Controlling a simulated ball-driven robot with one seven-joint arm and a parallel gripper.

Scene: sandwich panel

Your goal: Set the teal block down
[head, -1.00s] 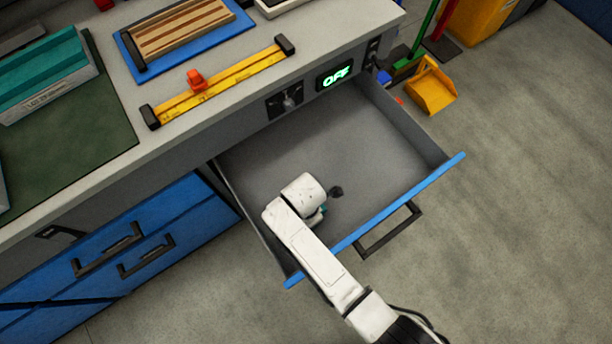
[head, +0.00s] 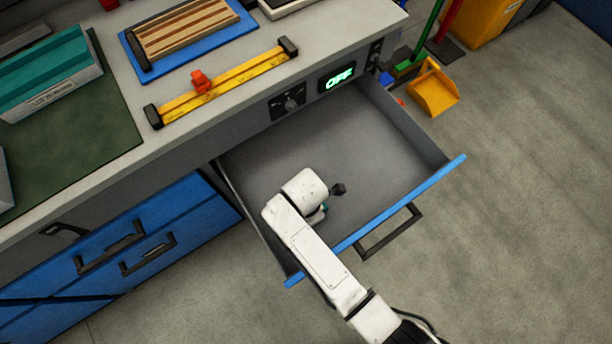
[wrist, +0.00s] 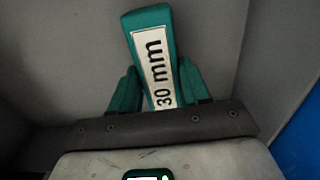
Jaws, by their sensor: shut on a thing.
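The teal block (wrist: 150,40) carries a white label reading "30 mm". In the wrist view it stands out between the two teal fingers of my gripper (wrist: 158,88), which is shut on it. In the head view my gripper is inside the outline of the open drawer (head: 375,145), towards its left front part. My white arm hides most of it and the block there; only a sliver of teal shows. I cannot tell whether the block touches the drawer floor.
The drawer's blue front edge (head: 440,180) and grey side walls surround my gripper. The drawer floor to the right and back is bare. The workbench (head: 215,115) above holds a yellow level-like bar (head: 225,85), a striped wooden board (head: 185,30) and a teal-topped box (head: 45,70).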

